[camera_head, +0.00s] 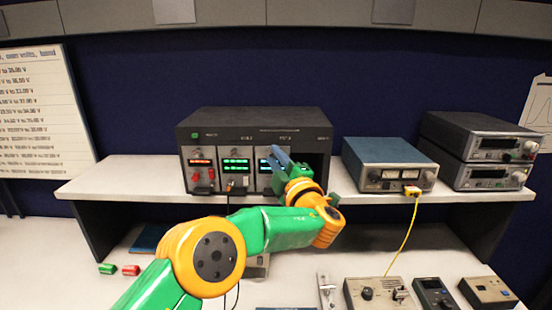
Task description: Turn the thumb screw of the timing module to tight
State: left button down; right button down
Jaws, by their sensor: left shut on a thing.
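A dark rack unit (254,120) stands on the white shelf with several bays. Its third module (264,178), with a blue display, is partly covered by my left gripper; I take it to be the timing module, but its label is too small to read. My left gripper (278,156) is at the upper part of this module's face, shut on what seems to be the thumb screw. The screw itself is hidden by the fingers, so its turn position cannot be told. My right gripper is not in view.
Left of it are a module with a red display (201,174) and one with green displays (236,166); the bay at right is dark. A blue-topped instrument (388,163) and two stacked units (485,150) stand farther right. Small devices (372,292) lie on the bench below.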

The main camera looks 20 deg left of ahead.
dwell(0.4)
pick_arm(q)
jog(key=c, duration=0.8)
grip_release()
jog(key=shift+o, duration=0.2)
jog(key=shift+s+d+f+b, duration=0.15)
jog(key=shift+s+d+b, duration=0.05)
jog(key=shift+b, duration=0.1)
jog(key=b+v, duration=0.3)
jog(key=v, duration=0.3)
jog(key=shift+s+d, duration=0.15)
jog(key=shift+s, duration=0.1)
